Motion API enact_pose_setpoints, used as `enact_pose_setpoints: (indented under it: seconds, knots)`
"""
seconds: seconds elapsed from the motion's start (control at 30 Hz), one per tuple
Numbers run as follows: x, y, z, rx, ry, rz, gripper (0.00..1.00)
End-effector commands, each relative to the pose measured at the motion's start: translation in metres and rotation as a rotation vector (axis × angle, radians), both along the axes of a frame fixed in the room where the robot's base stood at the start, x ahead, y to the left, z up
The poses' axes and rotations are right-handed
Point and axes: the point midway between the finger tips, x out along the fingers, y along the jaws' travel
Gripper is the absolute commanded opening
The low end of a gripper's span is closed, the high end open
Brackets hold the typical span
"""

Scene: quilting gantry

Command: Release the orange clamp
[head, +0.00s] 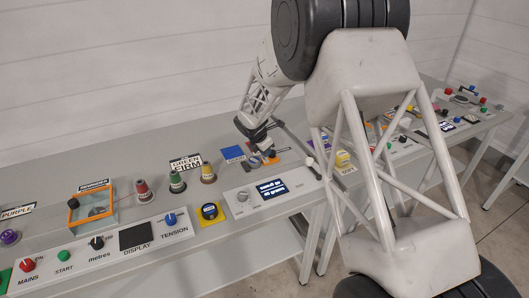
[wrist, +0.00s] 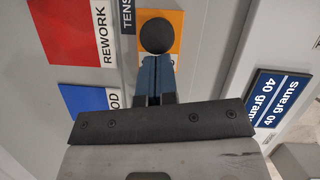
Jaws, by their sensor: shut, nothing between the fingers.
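The orange clamp shows in the wrist view as an orange plate (wrist: 177,20) with a round black knob (wrist: 155,36) above it. In the head view it is small and partly hidden below my wrist. My gripper (wrist: 154,62) is shut and empty, with its fingertips reaching over the orange plate just beside the black knob. I cannot tell whether they touch it. In the head view my gripper (head: 262,150) is low over the bench near the clamp. The clamp's lever position is unclear.
Red (wrist: 77,30) and blue (wrist: 90,97) marked patches lie left of the clamp in the wrist view. A display panel (wrist: 278,98) is at the right.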

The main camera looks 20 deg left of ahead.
Motion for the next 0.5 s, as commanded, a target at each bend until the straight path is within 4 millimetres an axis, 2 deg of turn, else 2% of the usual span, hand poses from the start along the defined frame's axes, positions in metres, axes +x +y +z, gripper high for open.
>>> enact_pose_setpoints:
  seconds: [0.3, 0.5]
  knots:
    - [0.029, -0.029, 0.000, 0.000, 0.000, -0.003, 0.00]
    - [0.033, -0.033, -0.001, -0.001, 0.000, 0.000, 0.00]
